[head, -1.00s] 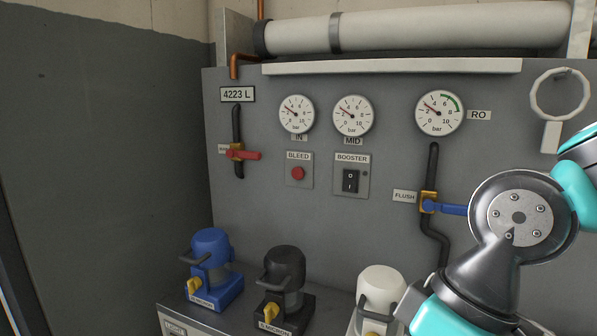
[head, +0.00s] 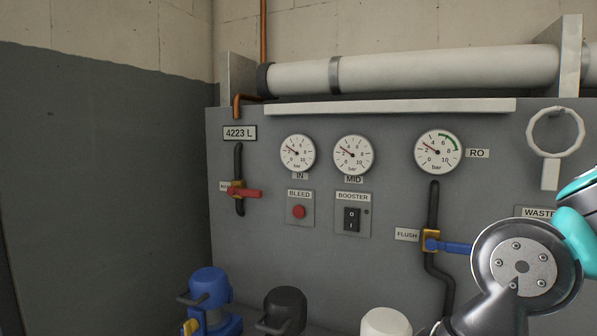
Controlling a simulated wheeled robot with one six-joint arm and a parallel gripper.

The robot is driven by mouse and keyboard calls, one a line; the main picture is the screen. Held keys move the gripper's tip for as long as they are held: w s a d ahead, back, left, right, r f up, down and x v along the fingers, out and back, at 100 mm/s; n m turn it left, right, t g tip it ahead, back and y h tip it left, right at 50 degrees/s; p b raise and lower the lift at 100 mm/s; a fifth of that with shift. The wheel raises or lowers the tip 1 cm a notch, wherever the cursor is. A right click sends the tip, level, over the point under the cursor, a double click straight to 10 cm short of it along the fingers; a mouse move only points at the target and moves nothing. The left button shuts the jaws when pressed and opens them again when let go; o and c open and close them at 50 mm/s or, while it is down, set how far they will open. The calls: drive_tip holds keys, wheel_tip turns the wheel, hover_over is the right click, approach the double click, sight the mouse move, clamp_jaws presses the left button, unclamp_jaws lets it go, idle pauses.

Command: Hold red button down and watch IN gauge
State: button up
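The red button (head: 299,212) sits on a small grey plate labelled BLEED, on the grey panel (head: 320,245) left of centre. Nothing touches it. The IN gauge (head: 297,154) is a round white dial above it, marked in bar. Its red needle points to the upper left, around 2 to 3. My arm shows at the lower right of the head view, well to the right of the button. My gripper is outside the picture.
The MID gauge (head: 353,155), booster switch (head: 352,219) and RO gauge (head: 438,152) lie right of the button. A red-handled valve (head: 240,192) is to its left, a blue-handled flush valve (head: 440,245) to the right. Blue (head: 209,291), black (head: 286,308) and white (head: 386,322) housings stand below.

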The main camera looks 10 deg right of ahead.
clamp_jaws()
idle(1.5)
